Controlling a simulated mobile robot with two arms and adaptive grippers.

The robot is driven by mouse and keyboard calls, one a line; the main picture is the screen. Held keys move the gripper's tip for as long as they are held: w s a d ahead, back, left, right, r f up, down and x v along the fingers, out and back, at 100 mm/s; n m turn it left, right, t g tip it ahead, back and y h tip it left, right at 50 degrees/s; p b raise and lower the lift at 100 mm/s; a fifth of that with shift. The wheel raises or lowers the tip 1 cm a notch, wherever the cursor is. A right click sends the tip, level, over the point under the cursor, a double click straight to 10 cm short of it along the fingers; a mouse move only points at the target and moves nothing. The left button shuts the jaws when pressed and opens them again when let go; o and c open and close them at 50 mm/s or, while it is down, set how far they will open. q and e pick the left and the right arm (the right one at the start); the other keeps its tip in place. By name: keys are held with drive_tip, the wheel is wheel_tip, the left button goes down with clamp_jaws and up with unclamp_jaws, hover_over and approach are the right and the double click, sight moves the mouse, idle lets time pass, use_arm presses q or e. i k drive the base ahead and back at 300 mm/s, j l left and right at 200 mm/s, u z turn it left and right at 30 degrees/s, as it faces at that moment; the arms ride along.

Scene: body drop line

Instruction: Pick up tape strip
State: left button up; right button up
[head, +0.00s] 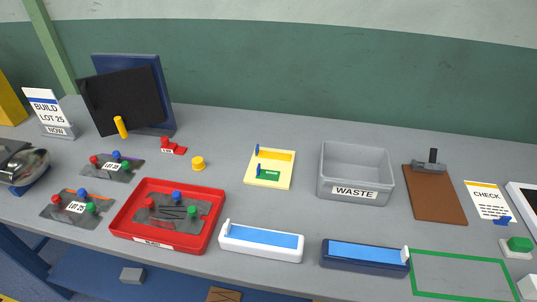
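I cannot tell for certain which thing is the tape strip. A light blue strip (262,237) lies along a white holder (262,252) at the front middle of the table. Another light blue strip (366,253) lies along a navy holder (364,268) to its right. A yellow card (267,183) behind them carries a darker yellow band, a small green label (269,175) and blue upright tabs. Neither of my grippers can be made out in the head view.
A red tray (204,243) holds a grey part with coloured knobs; similar parts (112,167) lie to its left. A grey WASTE bin (379,157), clipboard (436,207) and green-outlined area (463,290) are at right. A shiny rounded object (27,165) at the left edge is unclear.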

sight(258, 153)
drive_tip(key=z, duration=0.6)
drive_tip(key=k+j+z, duration=0.1)
drive_tip(key=j+z, duration=0.25)
drive_tip(key=k+j+z, duration=0.3)
drive_tip(key=j, duration=0.2)
drive_tip(key=k+j+z, duration=0.1)
drive_tip(key=j+z, duration=0.25)
drive_tip(key=k+j, duration=0.15)
drive_tip(key=j, duration=0.15)
